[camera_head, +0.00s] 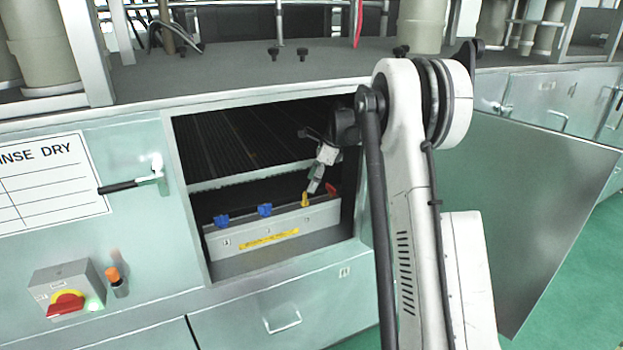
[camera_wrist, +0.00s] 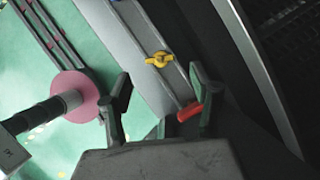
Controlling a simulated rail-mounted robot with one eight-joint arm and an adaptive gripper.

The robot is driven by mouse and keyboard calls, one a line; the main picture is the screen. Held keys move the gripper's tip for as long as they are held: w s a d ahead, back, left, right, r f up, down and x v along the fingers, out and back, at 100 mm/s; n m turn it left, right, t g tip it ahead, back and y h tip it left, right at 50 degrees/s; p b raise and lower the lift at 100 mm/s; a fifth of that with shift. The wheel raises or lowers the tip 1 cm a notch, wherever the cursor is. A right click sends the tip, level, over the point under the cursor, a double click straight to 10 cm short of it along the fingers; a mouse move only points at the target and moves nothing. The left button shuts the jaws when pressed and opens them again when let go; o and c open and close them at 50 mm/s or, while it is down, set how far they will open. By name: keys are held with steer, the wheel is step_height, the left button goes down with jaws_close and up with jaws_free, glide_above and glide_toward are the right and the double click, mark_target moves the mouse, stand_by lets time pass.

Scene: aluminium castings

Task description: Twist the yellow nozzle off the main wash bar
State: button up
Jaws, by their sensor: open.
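The yellow nozzle (camera_head: 305,199) stands on the top edge of the pale main wash bar (camera_head: 325,215) inside the open cabinet. In the wrist view the yellow nozzle (camera_wrist: 159,59) shows its two wings on the grey bar (camera_wrist: 128,37), beyond my fingertips. My gripper (camera_head: 316,184) reaches into the opening, just above the yellow nozzle. The nozzle lies ahead of the gap, and I see no contact. The red nozzle (camera_wrist: 189,112) is close by the right finger.
Two blue nozzles (camera_head: 221,221) (camera_head: 265,210) sit left of the yellow one on the bar; the red nozzle (camera_head: 331,189) is to its right. The cabinet opening's frame (camera_head: 186,205) surrounds my forearm's reach. The open door (camera_head: 530,215) hangs at right.

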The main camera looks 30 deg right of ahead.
mark_target(305, 195)
steer(key=shift+p+x, duration=0.3)
steer(key=shift+x, duration=3.25)
steer(key=c, duration=1.2)
steer(key=n+g+b, duration=0.1)
steer(key=n, duration=0.2)
steer(key=shift+f, duration=0.1)
steer(key=shift+n+g+b, duration=0.3)
steer(key=shift+n+g, duration=0.2)
steer(key=shift+n, duration=0.5)
steer(key=shift+y, duration=0.3)
steer(key=shift+r+p, duration=0.4)
steer(key=shift+r, duration=1)
